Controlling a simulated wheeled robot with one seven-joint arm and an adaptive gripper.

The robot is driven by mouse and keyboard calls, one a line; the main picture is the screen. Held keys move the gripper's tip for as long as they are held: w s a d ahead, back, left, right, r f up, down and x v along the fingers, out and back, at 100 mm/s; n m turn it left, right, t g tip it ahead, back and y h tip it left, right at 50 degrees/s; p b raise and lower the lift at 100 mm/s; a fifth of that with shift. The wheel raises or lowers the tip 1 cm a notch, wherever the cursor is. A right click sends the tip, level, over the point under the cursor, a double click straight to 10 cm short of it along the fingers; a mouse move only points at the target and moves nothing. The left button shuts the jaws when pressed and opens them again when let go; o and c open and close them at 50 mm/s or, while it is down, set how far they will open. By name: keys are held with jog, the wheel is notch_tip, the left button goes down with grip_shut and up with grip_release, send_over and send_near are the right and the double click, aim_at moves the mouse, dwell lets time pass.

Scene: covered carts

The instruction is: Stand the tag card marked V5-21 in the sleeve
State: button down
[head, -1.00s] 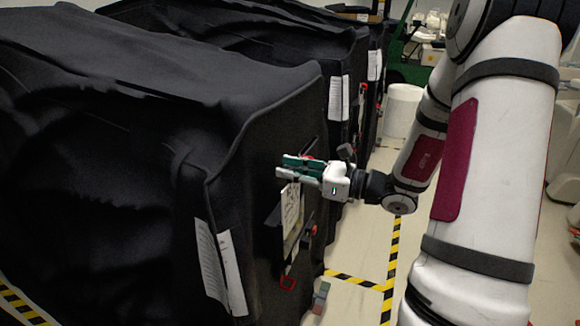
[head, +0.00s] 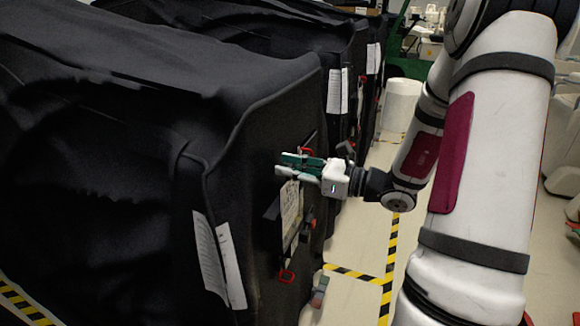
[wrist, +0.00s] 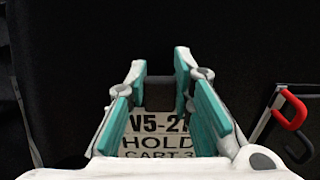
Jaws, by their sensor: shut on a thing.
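My gripper (head: 284,164) is shut on the dark grip block (wrist: 158,95) at the top of the tag card. The pale card (head: 290,204) hangs below the fingers, close to the dark end panel of the nearest covered cart. In the wrist view the card (wrist: 157,142) reads V5-21, HOLD, CART 3 between the teal finger pads. A dark flat piece (head: 271,209), perhaps part of the sleeve, shows just left of the card on the panel. The sleeve's mouth is not clear, and I cannot tell whether the card's lower edge is inside it.
The black covered cart (head: 110,170) fills the left. Yellow-black tape (head: 391,250) marks the floor at right.

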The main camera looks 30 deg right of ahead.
jog(key=shift+f+b, duration=0.35)
jog(key=shift+f, duration=0.4)
jog(key=c, duration=1.3)
grip_release()
jog(key=v, duration=1.2)
